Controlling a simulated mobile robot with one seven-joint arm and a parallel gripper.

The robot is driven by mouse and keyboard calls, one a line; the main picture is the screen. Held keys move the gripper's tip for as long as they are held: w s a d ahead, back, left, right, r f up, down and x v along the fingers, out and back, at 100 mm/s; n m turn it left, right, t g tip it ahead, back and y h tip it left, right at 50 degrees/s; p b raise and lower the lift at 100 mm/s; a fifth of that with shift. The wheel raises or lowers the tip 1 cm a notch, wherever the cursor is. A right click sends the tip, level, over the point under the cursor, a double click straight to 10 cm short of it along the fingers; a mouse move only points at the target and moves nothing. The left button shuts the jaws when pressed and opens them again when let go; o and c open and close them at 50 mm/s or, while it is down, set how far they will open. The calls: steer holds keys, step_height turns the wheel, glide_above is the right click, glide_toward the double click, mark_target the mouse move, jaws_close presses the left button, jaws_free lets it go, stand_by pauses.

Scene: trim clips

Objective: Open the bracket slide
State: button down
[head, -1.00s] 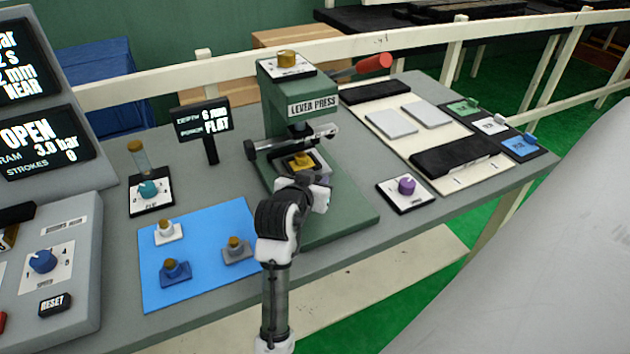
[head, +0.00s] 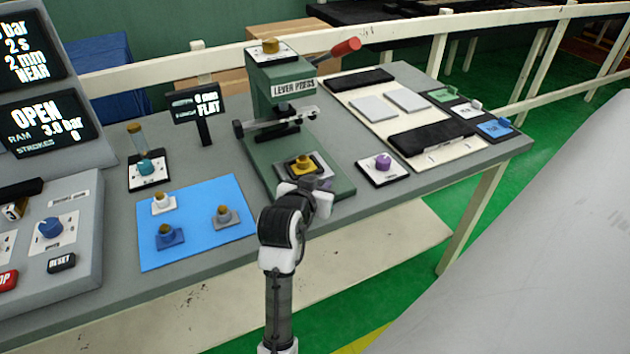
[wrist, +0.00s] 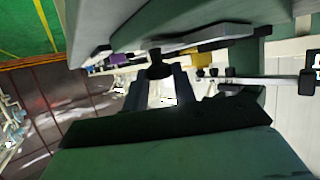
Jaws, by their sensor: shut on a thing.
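The bracket slide (head: 322,171) is a dark plate carrying a yellow block with a brown knob on top. It sits on the green base of the lever press (head: 274,100), out in front of the ram. My gripper (head: 318,187) is at the slide's front edge, low over the front of the base. The wrist view shows my gripper's fingers (wrist: 160,85) shut around a dark knob-like handle (wrist: 159,66) below the slide's edge. In the head view my own wrist hides the fingertips and the handle.
A blue mat (head: 195,245) with several small knobbed blocks lies to the left. A purple-knob dial (head: 382,163) stands close on the right. A display on a post (head: 197,106) stands left of the press, and the control console (head: 60,235) is at far left.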

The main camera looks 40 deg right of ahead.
steer(key=shift+w, duration=0.15)
steer(key=c, duration=1.1)
jaws_free()
steer(key=shift+d, duration=0.1)
steer(key=shift+c, duration=0.2)
steer(key=shift+r, duration=0.1)
